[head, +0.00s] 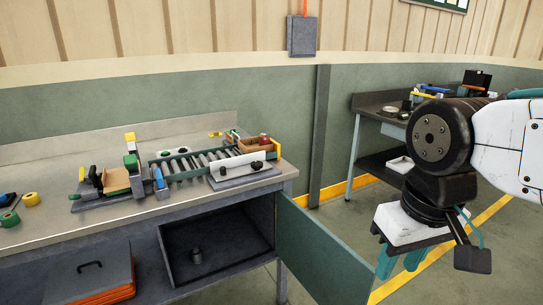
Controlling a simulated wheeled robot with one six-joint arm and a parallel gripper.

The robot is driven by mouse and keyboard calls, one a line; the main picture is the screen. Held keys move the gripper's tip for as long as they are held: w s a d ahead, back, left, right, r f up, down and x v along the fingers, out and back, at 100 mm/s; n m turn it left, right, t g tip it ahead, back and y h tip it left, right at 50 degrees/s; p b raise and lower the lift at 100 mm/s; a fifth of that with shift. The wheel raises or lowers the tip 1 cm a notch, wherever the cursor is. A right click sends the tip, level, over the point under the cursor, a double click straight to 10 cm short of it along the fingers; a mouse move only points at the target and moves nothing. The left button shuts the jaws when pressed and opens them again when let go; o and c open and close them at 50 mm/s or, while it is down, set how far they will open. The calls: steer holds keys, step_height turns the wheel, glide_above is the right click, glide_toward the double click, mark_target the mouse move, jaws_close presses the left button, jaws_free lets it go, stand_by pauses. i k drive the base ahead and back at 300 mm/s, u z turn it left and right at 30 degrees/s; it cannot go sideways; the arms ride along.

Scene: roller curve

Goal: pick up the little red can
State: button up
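A small red object (263,138), likely the little red can, sits at the right end of the workbench, at a brown open box (250,145). It is small in the head view, and its lower part is hidden by the box's edge. My gripper (401,261) hangs low at the right of the view, pointing down in front of the bench's right side. Its two teal fingers are apart with nothing seen between them. It is well away from the red object.
A roller conveyor (188,165) runs along the workbench (110,214) towards the box. A green cabinet door (318,255) stands open below. Yellow and green rolls (30,199) lie at left. A second bench (372,122) stands behind my arm.

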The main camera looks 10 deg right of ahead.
mark_target(264, 139)
steer(key=z, duration=0.2)
steer(key=k, duration=0.3)
steer(key=u, duration=1.25)
steer(key=i, duration=1.5)
steer(key=z, duration=0.65)
steer(key=i, duration=0.65)
steer(key=z, duration=0.55)
